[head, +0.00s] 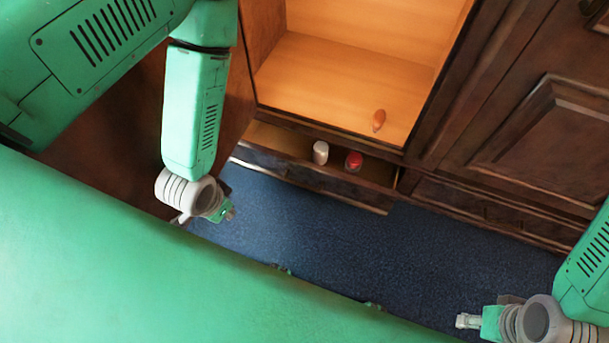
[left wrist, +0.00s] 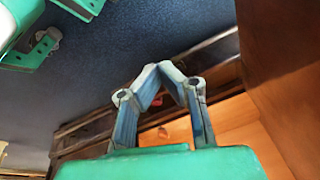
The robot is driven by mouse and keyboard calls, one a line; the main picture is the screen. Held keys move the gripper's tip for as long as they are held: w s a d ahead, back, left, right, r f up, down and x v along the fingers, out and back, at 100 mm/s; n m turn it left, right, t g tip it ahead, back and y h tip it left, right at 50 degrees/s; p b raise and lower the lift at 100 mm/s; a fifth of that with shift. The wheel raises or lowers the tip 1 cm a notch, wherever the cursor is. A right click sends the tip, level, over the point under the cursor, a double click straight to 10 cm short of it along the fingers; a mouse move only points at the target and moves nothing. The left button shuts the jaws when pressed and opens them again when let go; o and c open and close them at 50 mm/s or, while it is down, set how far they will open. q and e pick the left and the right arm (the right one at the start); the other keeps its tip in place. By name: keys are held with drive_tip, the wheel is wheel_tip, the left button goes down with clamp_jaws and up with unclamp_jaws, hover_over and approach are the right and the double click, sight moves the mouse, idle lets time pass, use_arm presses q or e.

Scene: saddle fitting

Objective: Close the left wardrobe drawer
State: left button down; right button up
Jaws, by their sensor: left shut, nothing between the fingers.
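The left wardrobe drawer (head: 312,180) is pulled out below the lit, open wardrobe compartment. A white container (head: 320,152) and a red object (head: 354,161) are inside it. My left gripper (head: 228,213) is beside the drawer's left end, over the blue floor, and apart from the drawer front as far as I can see. In the left wrist view my left gripper (left wrist: 160,68) is shut and empty, its fingertips meeting. My right gripper (head: 466,321) is at the lower right, away from the drawer; whether its fingers are parted is unclear.
An orange-brown object (head: 379,120) is on the compartment floor (head: 335,85). An open wooden door (head: 120,150) is behind my left arm. A closed panelled door (head: 545,130) is on the right. The blue floor (head: 330,240) before the drawer is clear.

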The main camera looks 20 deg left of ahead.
use_arm(q)
drive_tip(key=w+f+m+t+b, duration=0.5)
drive_tip(key=w+f, duration=0.4)
drive_tip(key=f, duration=0.4)
drive_tip(key=m+t+b, duration=0.4)
drive_tip(key=m+b, duration=0.1)
drive_tip(key=m, duration=0.4)
approach(300, 167)
drive_tip(key=b+x, duration=0.3)
drive_tip(key=x, duration=0.1)
drive_tip(key=f+b+x, duration=0.1)
drive_tip(key=b+x, duration=0.1)
drive_tip(key=shift+s+a+b, duration=0.1)
drive_tip(key=shift+s+b, duration=0.05)
drive_tip(key=shift+b, duration=0.2)
drive_tip(key=shift+w+r, duration=0.1)
drive_tip(key=shift+w, duration=0.65)
use_arm(e)
wheel_tip(300, 167, down, 18)
